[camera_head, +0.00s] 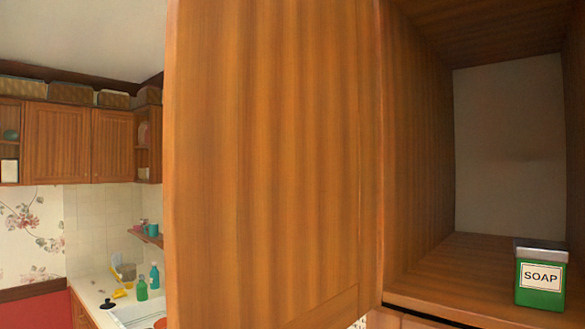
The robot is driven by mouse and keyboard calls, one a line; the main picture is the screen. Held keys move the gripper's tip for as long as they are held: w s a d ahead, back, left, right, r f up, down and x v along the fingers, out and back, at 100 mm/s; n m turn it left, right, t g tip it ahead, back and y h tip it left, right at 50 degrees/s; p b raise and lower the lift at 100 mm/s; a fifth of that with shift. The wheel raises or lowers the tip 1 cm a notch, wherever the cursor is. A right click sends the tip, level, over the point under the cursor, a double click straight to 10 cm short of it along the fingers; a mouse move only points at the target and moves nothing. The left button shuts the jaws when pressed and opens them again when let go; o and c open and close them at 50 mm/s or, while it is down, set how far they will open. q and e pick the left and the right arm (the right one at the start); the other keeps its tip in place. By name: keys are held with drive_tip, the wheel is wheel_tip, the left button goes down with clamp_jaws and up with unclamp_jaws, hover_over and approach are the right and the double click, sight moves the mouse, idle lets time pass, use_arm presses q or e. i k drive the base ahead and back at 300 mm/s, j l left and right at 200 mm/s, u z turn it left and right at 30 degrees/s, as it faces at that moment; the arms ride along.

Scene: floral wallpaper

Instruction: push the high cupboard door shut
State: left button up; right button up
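The high cupboard door (265,160) is a large striped brown wooden panel filling the middle of the head view. It stands open, swung out from the left side of the cupboard (415,150). The cupboard's inside shows at the right, with a pale back wall and a wooden floor. A green soap box (540,278) with a white label and a grey top stands on that floor near the front right. Neither of my grippers shows in the view.
At the far left are other wall cupboards (60,142), shut, with baskets on top. Below them is a white counter and sink (135,312) with green (142,290) and teal bottles. A small shelf (150,236) holds a cup. The door hides what lies behind it.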

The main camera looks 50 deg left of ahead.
sight(269, 177)
drive_tip(key=j+z, duration=0.1)
drive_tip(key=j, duration=0.35)
drive_tip(key=k+j, duration=0.15)
drive_tip(key=j, duration=0.3)
drive_tip(key=k+j+z, duration=0.15)
drive_tip(key=j, duration=0.7)
drive_tip(key=k+z, duration=0.05)
